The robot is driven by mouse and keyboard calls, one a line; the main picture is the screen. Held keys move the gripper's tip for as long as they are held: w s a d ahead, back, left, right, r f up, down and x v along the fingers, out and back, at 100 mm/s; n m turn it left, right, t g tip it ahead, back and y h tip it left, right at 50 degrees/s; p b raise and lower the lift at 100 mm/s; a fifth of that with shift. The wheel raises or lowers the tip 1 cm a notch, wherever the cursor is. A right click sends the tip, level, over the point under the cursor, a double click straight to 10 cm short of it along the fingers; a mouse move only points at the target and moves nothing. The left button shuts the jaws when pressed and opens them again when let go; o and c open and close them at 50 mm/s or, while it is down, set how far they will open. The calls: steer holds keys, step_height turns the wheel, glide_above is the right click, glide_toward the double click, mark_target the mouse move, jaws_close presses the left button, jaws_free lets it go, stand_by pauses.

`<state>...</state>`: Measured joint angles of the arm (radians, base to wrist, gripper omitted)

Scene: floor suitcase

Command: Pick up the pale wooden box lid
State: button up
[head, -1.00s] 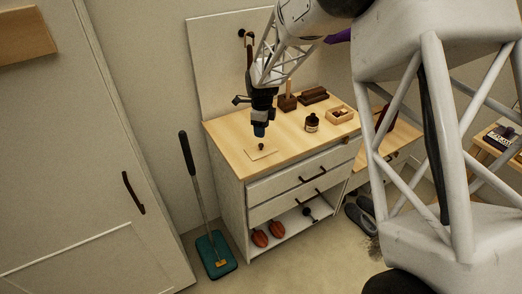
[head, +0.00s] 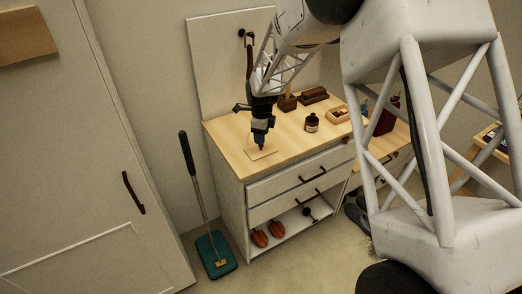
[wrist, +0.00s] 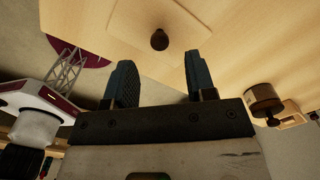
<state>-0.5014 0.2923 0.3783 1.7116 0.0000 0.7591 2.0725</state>
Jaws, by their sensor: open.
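The pale wooden box lid (head: 268,153) lies flat on the front left of the wooden dresser top. In the wrist view it is a thin pale square (wrist: 185,30) with a small dark round knob (wrist: 159,40) in its middle. My gripper (head: 260,146) points down just above the lid and hides the knob in the head view. In the wrist view the two blue fingers of my gripper (wrist: 160,68) are spread apart with nothing between them. The knob appears just beyond the fingertips, roughly centred between them.
A white board (head: 220,70) stands at the back. Bare wood surrounds the lid.

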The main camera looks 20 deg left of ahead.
steer(key=shift+a+f, duration=0.1)
steer(key=shift+f, duration=2.15)
jaws_close()
steer(key=shift+r, duration=0.7)
step_height(320, 180, up, 2)
steer(key=shift+r, duration=0.1)
steer(key=s+d, duration=0.3)
steer(key=s, duration=0.4)
steer(key=s+d+r, duration=0.1)
steer(key=s+d, duration=0.3)
steer(key=s, duration=0.3)
steer(key=shift+d+r, duration=0.2)
steer(key=shift+d, duration=0.1)
